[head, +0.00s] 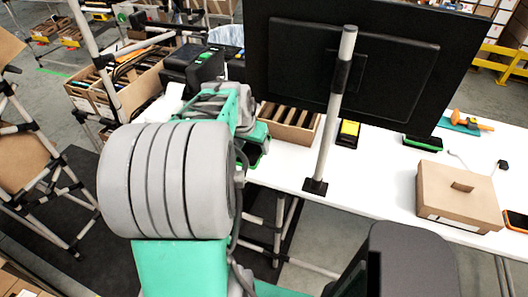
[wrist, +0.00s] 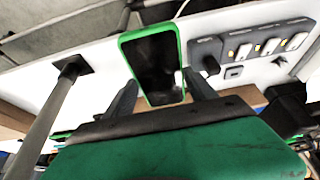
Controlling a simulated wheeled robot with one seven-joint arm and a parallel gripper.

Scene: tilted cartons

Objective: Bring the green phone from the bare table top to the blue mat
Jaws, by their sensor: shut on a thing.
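The green phone (wrist: 155,66), with a dark screen and a bright green rim, is between the two dark fingers of my gripper (wrist: 161,80) in the wrist view. The gripper is shut on it, and the white table top shows behind it. In the head view my arm hides most of the gripper, and I cannot make out the held phone there. A flat blue-green piece (head: 456,123), which may be the blue mat, lies at the far right of the table, with an orange tool on it.
A dark monitor (head: 350,60) on a pole (head: 333,110) stands over the white table (head: 376,170). A cardboard box (head: 457,198), an orange-rimmed phone (head: 515,221), a black-and-green item (head: 422,142) and a yellow-and-black item (head: 348,133) sit on the table.

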